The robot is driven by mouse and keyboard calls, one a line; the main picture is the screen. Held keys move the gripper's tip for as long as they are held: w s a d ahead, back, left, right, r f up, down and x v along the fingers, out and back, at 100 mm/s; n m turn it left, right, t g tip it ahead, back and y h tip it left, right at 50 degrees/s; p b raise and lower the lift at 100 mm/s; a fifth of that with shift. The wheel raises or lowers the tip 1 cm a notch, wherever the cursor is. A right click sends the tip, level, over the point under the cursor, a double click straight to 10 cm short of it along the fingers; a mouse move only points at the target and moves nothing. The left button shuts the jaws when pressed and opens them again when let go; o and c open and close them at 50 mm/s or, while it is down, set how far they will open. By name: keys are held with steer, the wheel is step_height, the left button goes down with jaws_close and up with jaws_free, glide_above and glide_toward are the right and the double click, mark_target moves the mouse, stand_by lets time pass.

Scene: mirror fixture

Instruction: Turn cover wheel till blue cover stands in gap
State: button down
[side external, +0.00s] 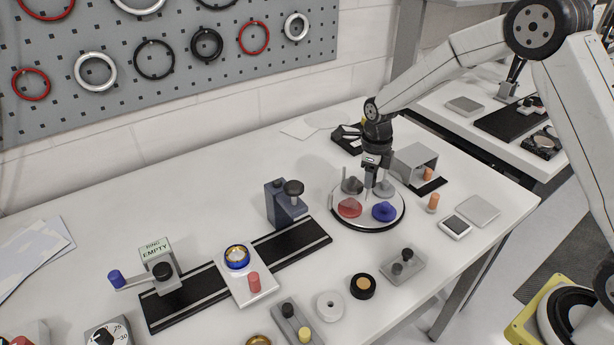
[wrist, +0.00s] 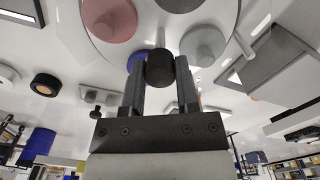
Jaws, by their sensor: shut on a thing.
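The cover wheel (side external: 368,223) is a round white disc with a dark rim. It carries a red cover (side external: 349,208) at its front left, a blue cover (side external: 384,212) at its front right, and grey covers (side external: 352,186) behind. My gripper (side external: 369,190) points down over the wheel. In the wrist view, its fingers (wrist: 160,80) are shut on a black knob (wrist: 160,67). The red cover (wrist: 110,18) and a grey cover (wrist: 203,43) show beyond; the blue cover is mostly hidden behind a finger. Thin pale posts (side external: 344,174) stand at the wheel's left; I cannot tell whether they bound the gap.
A grey open housing (side external: 414,160) stands close behind the wheel on the right. A dark blue block with a black knob (side external: 284,204) stands left, by a black rail (side external: 300,244). An orange peg (side external: 433,202) and small fixtures (side external: 403,266) lie right and in front.

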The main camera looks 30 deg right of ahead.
steer(key=shift+r, duration=0.1)
stand_by(0.3)
steer(key=shift+c, duration=1.8)
jaws_free()
steer(key=shift+r, duration=3.85)
steer(key=shift+s, duration=0.1)
steer(key=s+a+f+n+t, duration=0.1)
steer(key=s+n, duration=0.9)
steer(key=n, duration=0.5)
steer(key=s+a+f+n+t, duration=0.1)
steer(key=s+n, duration=0.9)
steer(key=n, duration=0.5)
steer(key=shift+a+t, duration=0.25)
steer(key=shift+t, duration=0.05)
